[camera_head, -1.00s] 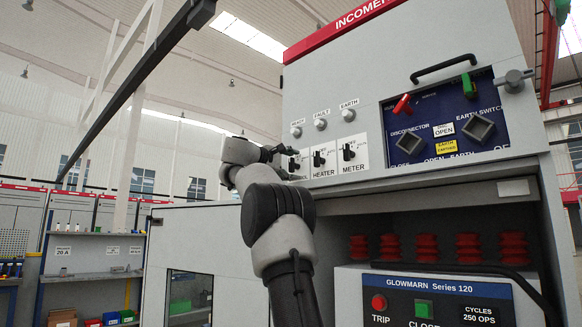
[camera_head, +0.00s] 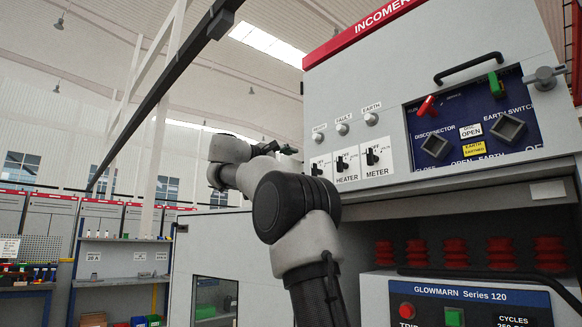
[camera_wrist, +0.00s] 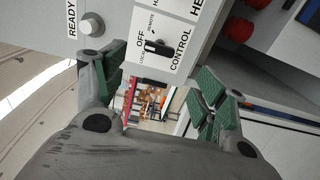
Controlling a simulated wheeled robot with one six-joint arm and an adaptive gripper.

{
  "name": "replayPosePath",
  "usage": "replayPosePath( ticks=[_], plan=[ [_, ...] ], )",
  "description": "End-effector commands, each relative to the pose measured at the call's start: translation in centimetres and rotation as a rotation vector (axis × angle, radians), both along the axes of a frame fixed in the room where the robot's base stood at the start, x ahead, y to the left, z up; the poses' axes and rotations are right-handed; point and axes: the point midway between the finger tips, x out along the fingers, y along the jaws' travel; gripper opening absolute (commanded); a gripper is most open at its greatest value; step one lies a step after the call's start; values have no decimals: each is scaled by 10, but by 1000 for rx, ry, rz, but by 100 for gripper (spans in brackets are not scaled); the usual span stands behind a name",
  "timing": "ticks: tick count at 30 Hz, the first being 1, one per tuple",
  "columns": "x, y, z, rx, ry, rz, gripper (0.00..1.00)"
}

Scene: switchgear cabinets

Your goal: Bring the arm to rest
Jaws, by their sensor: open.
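My gripper (camera_head: 276,149) is at the end of my raised arm, just left of the switch row on the incomer cabinet (camera_head: 300,120). In the wrist view its green-padded fingers (camera_wrist: 160,85) are spread apart with nothing between them. Beyond them is the control selector switch (camera_wrist: 157,46), marked local, off and remote, on a white plate. In the head view my arm hides part of that switch. The heater switch (camera_head: 341,164) and meter switch (camera_head: 372,156) stand to its right. I cannot tell the exact gap between the fingertips and the panel.
Below is a breaker (camera_head: 470,305) with red insulators (camera_head: 455,252). Shelves (camera_head: 120,268) stand at far left. Open air lies left of my arm.

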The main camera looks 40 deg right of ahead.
Motion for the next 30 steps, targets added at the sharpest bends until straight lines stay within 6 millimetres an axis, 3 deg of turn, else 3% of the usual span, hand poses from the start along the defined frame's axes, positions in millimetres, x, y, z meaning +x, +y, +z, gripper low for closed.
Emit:
replayPosePath(
  ticks=[10, 13, 17, 20, 24, 26, 30],
  plan=[
    [3, 0, 0, 1, -18, 13, 71],
    [20, -4, -24, 71, -29, 64, 71],
    [49, -7, -102, 235, 18, 136, 71],
    [47, 2, -183, 445, 44, 195, 71],
    [3, 35, -287, 754, 35, 236, 71],
    [-24, 54, -326, 878, 21, 238, 71],
    [-100, 103, -405, 1143, -31, 217, 71]
  ],
)
